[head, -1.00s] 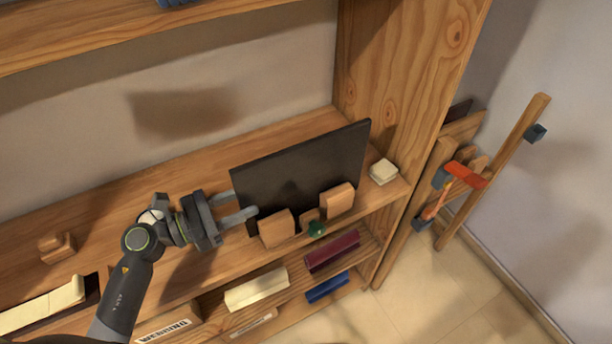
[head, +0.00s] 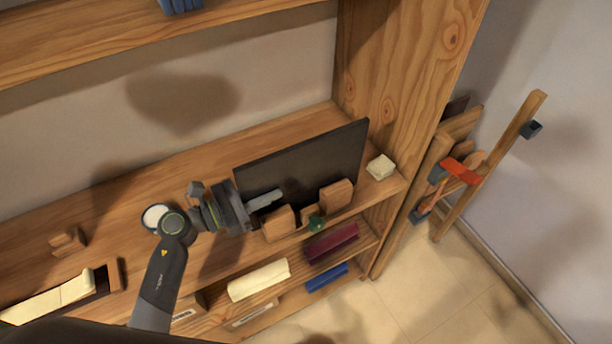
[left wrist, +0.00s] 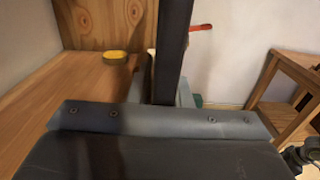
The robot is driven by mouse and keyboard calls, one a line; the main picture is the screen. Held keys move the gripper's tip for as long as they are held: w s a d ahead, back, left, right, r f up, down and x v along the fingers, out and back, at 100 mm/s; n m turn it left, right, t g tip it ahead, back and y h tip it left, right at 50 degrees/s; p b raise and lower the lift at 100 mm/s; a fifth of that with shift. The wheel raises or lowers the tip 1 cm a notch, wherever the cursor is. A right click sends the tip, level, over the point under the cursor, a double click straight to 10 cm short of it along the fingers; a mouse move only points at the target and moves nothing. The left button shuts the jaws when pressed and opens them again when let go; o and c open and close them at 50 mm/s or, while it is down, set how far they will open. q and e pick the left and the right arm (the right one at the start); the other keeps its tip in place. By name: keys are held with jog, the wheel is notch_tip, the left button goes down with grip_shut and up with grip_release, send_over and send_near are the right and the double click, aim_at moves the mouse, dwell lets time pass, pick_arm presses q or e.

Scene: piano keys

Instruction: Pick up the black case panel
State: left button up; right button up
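The black case panel (head: 310,165) stands upright on the wooden shelf in the head view, behind small wooden blocks (head: 336,196). My left gripper (head: 272,194) is at the panel's left end, with one finger in front of it; the other finger is mostly hidden behind it. In the left wrist view the panel (left wrist: 172,45) is seen edge-on, running between the two fingers of the gripper (left wrist: 166,90). The fingers are apart, one on each side. My right gripper is not in view.
A green knob (head: 316,222) sits by the blocks. A pale block (head: 380,167) lies right of the panel, near the shelf's side wall (head: 395,90). Cream, maroon (head: 331,242) and blue pieces lie on the lower shelf. A wooden rack stands at right.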

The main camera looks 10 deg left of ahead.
pick_arm(q)
grip_shut()
jog(key=shift+r, duration=0.15)
